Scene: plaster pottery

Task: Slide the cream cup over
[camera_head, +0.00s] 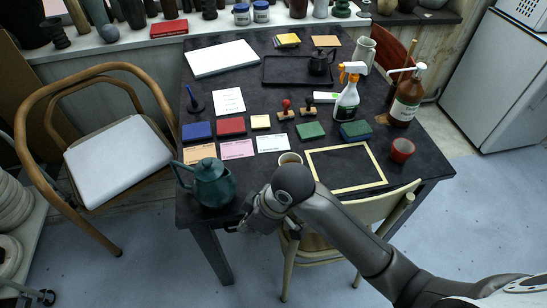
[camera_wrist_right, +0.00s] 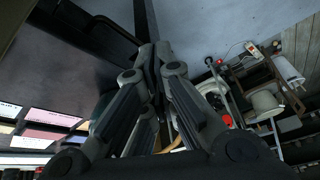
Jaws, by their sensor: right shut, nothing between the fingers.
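The cream cup (camera_head: 290,159) stands on the dark table (camera_head: 408,180), just left of the wood-framed slate. My right arm covers its near part in the head view, and I cannot make it out in the right wrist view. My right gripper (camera_head: 246,225) is at the table's front edge, to the left of the cup and nearer to me, apart from it. Its fingers are shut and empty in the right wrist view (camera_wrist_right: 155,55). My left gripper is not in view.
A teal teapot (camera_head: 211,184) stands just left of my right gripper. The framed slate (camera_head: 345,167) and a red cup (camera_head: 402,150) lie to the right. Cards, ink pads and stamps (camera_head: 286,110) fill the middle. A chair (camera_head: 330,222) stands at the front edge.

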